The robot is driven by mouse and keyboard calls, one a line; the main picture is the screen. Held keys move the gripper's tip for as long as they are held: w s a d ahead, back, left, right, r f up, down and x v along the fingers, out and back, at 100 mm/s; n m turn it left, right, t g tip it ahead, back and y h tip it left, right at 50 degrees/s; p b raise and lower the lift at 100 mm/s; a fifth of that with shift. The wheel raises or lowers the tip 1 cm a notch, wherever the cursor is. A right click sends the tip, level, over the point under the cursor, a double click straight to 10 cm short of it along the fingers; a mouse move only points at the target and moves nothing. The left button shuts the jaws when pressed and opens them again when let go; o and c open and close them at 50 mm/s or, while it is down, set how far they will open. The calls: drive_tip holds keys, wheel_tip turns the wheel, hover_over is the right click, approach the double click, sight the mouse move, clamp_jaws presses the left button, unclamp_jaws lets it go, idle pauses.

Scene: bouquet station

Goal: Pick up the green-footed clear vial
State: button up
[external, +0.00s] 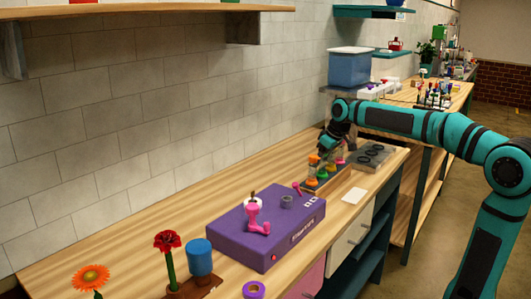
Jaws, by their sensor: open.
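A small wooden rack (322,184) stands near the right end of the near bench and holds several small items with coloured parts. One of them has a green part (323,173) and may be the green-footed clear vial. Its clear body is too small to make out. An orange-topped item (313,164) stands at its left and a pink one at its right. My gripper (331,150) is just above and behind the rack, pointing down. It is open. Its fingertips are small and dark here, and I cannot tell whether they are around or beside a vial.
A purple device (236,232) with a pink lever stands left of the rack. A dark tray (371,156) with round openings lies to the right, and a white card (354,195) lies in front. A blue bin (349,70) stands behind my wrist. Flowers and a blue cup are at the front left.

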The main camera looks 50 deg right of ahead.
drive_tip(key=shift+w+f, duration=0.2)
drive_tip(key=shift+f, duration=0.35)
drive_tip(key=shift+c, duration=0.2)
clamp_jaws()
drive_tip(key=shift+r, duration=0.15)
